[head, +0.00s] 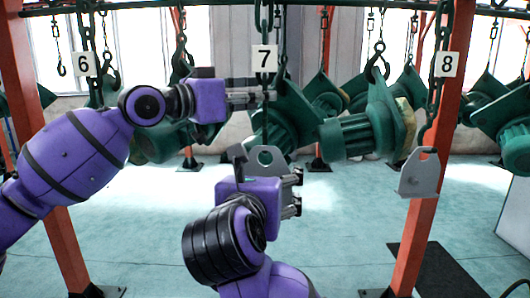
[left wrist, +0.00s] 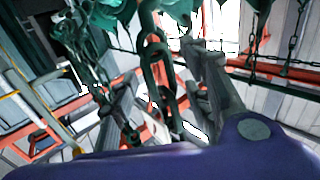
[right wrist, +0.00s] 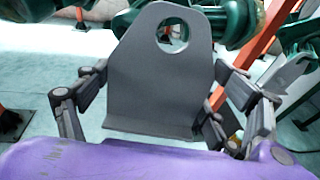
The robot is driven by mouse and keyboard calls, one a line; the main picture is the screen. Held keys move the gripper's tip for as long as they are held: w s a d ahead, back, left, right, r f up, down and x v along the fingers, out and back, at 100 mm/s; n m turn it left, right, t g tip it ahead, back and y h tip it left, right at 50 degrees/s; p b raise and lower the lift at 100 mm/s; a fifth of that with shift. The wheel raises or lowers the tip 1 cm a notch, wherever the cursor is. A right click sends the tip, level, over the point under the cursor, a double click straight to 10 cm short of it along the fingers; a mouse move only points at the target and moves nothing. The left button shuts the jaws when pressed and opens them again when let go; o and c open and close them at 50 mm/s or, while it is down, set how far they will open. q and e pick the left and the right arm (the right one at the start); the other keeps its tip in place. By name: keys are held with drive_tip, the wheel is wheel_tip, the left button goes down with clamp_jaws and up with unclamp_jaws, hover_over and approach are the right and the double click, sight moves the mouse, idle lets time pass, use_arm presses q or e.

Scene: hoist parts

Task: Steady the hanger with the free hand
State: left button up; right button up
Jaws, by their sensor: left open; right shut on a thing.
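The hanger is the dark chain (head: 265,18) at the number 7 sign, hanging from the top rail. Its lower part is partly hidden behind the sign and my left gripper. My left gripper (head: 270,95) is open, level at the chain just below the sign. In the left wrist view, chain links (left wrist: 157,72) hang between its spread fingers, with gaps visible on both sides. My right gripper (head: 268,174) is shut on a grey plate (head: 268,157) with a round hole, low below the sign. The right wrist view shows the plate (right wrist: 158,85) upright, a finger at each side edge.
Green hoist bodies (head: 358,135) hang close behind and right of my left gripper. Another grey plate (head: 418,177) hangs below the number 8 sign (head: 447,64). An orange post (head: 428,200) stands at right. The teal floor (head: 140,225) has clear room.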

use_arm(q)
drive_tip(key=shift+x, duration=1.3)
drive_tip(key=c, duration=0.7)
